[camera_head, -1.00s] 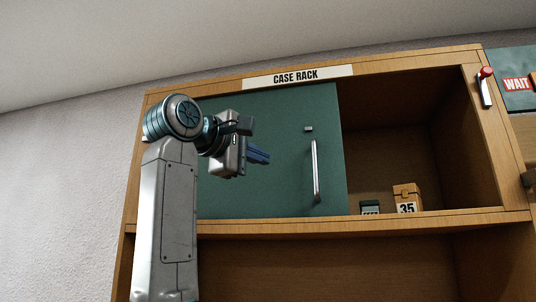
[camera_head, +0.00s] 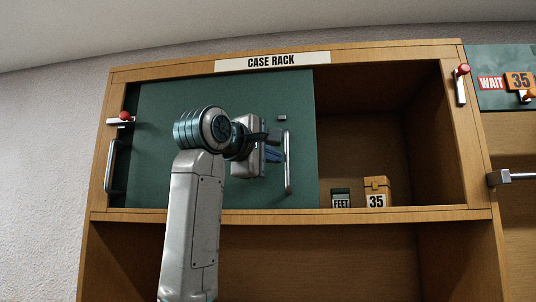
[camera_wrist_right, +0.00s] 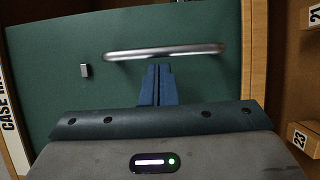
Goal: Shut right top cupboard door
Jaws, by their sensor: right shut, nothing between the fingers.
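The case rack's top cupboard has a green sliding panel (camera_head: 200,185) across its left part, with a vertical metal handle (camera_head: 287,165) near its right edge. The right part of the cupboard stands open. A strip of green with another handle (camera_head: 112,166) shows at the far left, apparently a second panel behind. My right gripper (camera_head: 279,155) is shut and empty, just left of the right handle. In the right wrist view its blue fingers (camera_wrist_right: 157,84) end close to the handle bar (camera_wrist_right: 165,50); I cannot tell whether they touch. My left gripper is not in view.
Inside the open right part stand a box marked 35 (camera_head: 376,191) and a small dark box marked FEET (camera_head: 341,198). Red-knobbed latches sit on the left (camera_head: 122,119) and right (camera_head: 461,84) of the frame. An open shelf lies below.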

